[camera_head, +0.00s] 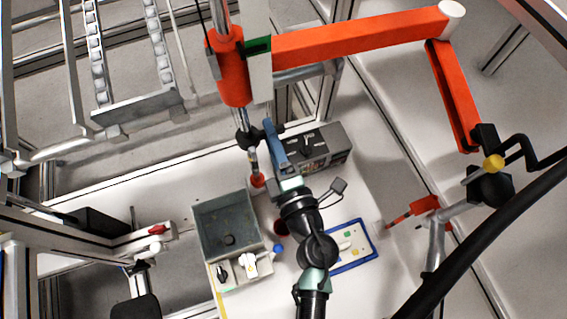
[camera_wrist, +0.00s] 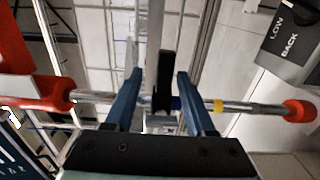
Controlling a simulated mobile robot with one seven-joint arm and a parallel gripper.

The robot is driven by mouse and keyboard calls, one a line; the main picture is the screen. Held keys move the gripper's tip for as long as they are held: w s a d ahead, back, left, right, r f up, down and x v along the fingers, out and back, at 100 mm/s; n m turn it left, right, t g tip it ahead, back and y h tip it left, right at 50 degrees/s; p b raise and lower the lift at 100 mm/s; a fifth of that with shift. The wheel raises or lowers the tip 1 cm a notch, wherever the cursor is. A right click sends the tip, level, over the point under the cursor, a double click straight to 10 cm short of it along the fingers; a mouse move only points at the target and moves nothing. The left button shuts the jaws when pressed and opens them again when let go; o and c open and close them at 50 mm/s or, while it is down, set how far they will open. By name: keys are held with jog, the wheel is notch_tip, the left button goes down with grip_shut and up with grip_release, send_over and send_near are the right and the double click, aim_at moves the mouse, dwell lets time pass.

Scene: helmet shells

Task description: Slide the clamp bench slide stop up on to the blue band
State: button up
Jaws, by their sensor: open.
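The slide stop (camera_head: 245,138) is a black clamp on an upright chrome rod (camera_head: 252,158), below an orange-red sleeve, in the head view. In the wrist view the rod lies across the picture, and the black stop (camera_wrist: 164,85) stands between my two blue fingers. A dark blue band (camera_wrist: 176,103) shows on the rod just right of the stop, and a yellow band (camera_wrist: 218,105) lies farther right. My gripper (camera_wrist: 160,85) is open, with one finger on each side of the stop. I cannot tell whether either finger touches it. My gripper (camera_head: 270,132) also shows beside the rod in the head view.
A red collar (camera_head: 258,181) is at the rod's lower end. A grey control box (camera_head: 325,147) stands close right of my gripper. A grey bin (camera_head: 205,235) and a blue-edged tray (camera_head: 370,250) lie on the bench. An orange arm (camera_head: 360,38) spans above right.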

jog(key=b+v, duration=0.1)
jog(key=v, duration=0.7)
jog(key=shift+b, duration=0.35)
jog(key=shift+r, duration=0.1)
